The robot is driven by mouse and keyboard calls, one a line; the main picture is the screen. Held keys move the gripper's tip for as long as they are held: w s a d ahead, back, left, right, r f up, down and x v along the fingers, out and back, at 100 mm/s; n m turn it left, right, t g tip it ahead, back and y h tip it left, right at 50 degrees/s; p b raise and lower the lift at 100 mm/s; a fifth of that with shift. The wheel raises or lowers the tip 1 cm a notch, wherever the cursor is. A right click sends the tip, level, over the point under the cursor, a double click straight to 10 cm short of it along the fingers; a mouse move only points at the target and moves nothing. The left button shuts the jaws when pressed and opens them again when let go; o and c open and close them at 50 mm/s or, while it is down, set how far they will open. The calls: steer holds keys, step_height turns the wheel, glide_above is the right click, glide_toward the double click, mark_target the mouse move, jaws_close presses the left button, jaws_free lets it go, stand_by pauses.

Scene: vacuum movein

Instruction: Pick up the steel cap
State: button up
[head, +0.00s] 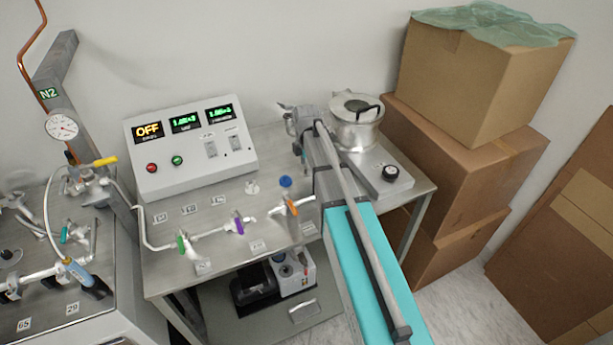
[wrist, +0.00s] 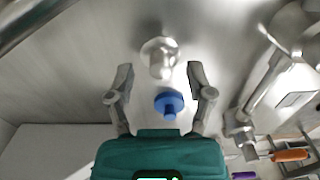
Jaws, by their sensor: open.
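In the wrist view a steel cap (wrist: 160,57), pale and shiny with a round flange and a short stem, sits on the steel surface just past my fingertips. My gripper (wrist: 160,75) is open and empty, one finger to either side of the line to the cap, with no contact visible. A blue cap-like piece (wrist: 168,103) shows between the fingers, lower in the picture. In the head view my gripper (head: 288,115) is over the back of the bench, right of the control box. I cannot make out the steel cap near it there.
The control box (head: 190,148) stands left of my gripper and the steel pot (head: 357,125) to its right. Pipes with purple (head: 238,222) and orange (head: 292,207) handles run along the bench front. A blue-topped fitting (head: 286,182) and small pale piece (head: 252,188) stand between.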

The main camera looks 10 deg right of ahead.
steer(key=shift+f+b, duration=0.4)
steer(key=shift+f, duration=0.2)
jaws_close()
stand_by(0.4)
